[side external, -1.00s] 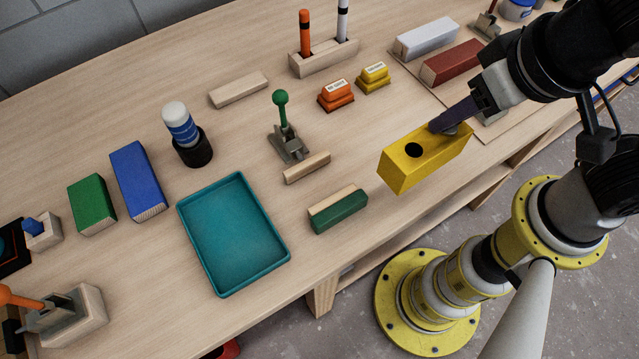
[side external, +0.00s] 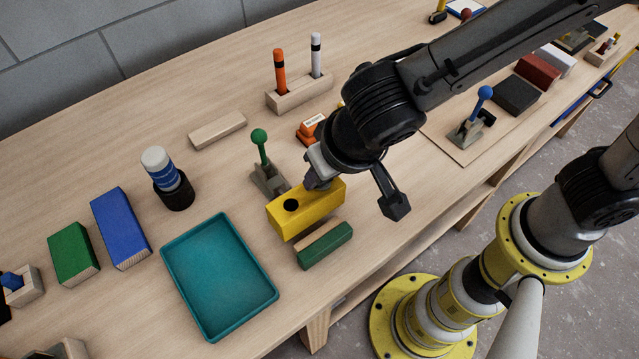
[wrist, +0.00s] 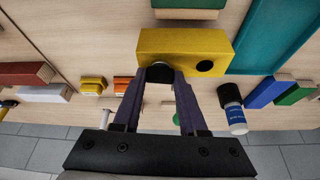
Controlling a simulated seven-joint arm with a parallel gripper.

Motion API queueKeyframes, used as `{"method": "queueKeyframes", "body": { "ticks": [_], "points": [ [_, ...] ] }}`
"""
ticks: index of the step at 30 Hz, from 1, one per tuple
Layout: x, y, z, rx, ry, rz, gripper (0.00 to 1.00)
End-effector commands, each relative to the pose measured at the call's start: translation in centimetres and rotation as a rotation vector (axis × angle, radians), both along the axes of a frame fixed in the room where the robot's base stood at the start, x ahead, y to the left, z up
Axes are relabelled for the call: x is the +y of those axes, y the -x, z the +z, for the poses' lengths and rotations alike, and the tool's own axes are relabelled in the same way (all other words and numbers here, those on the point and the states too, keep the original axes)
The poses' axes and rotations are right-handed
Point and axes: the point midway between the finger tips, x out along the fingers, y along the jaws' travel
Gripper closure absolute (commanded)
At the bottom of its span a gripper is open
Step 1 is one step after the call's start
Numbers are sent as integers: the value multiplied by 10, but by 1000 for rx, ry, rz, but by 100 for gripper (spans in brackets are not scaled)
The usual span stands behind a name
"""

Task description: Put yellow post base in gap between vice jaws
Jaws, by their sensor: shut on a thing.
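The yellow post base (side external: 310,208), a block with a dark round hole in one end, is held by my gripper (side external: 318,182), which is shut on it. It also shows in the wrist view (wrist: 220,45), across the fingertips (wrist: 160,76). In the side view it overlaps the space between the green-handled clamp (side external: 268,178) and the green-and-wood jaw (side external: 325,250). The wooden jaw at the clamp is hidden behind it. I cannot tell how high its underside is above the bench. The green jaw shows at the wrist view's top edge (wrist: 188,4).
A teal tray (side external: 170,258) lies left of the jaws. Blue (side external: 121,228) and green (side external: 73,253) blocks and a blue-and-white bottle (side external: 162,170) stand further left. A marker holder (side external: 300,96) and a loose batten (side external: 217,131) are behind. A blue-handled clamp (side external: 470,122) is to the right.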

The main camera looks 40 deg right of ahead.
Motion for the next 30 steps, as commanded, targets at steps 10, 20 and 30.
{"method": "queueKeyframes", "body": {
  "ticks": [10,20,30],
  "points": [
    [6,-5,-39,1,1,1,100],
    [6,-5,-41,0,0,0,100],
    [6,-5,-43,1,1,1,29]
  ]
}}
